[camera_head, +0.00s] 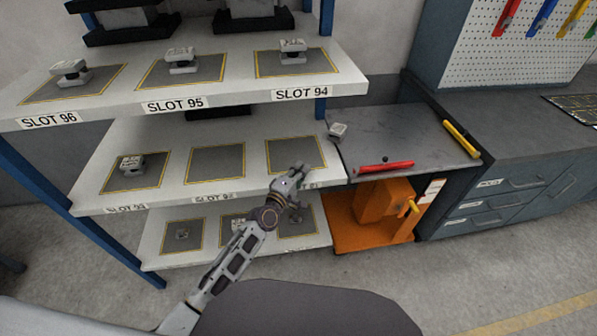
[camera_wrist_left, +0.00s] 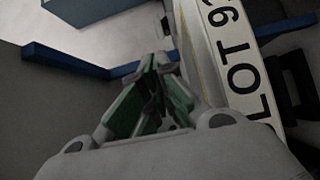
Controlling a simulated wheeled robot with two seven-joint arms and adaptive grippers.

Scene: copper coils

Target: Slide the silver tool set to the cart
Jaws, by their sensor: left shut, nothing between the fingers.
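A small silver piece (camera_head: 338,131) sits tilted at the back left of the grey cart top (camera_head: 362,143), near the end of the middle shelf; I take it for the silver tool set. My left gripper (camera_head: 296,172) is shut and empty, at the front edge of the middle shelf by its right end. It is apart from the silver piece, in front of it and to its left. In the left wrist view its green-padded fingers (camera_wrist_left: 158,68) are together, beside a shelf edge with a slot label. My right gripper is not in view.
The white shelving (camera_head: 120,200) holds several similar silver pieces on yellow-framed slots; two middle-shelf slots are bare. A red tool (camera_head: 386,168) lies along the cart's front edge and a yellow one (camera_head: 461,139) along its right. Grey drawers (camera_head: 510,195) stand at right.

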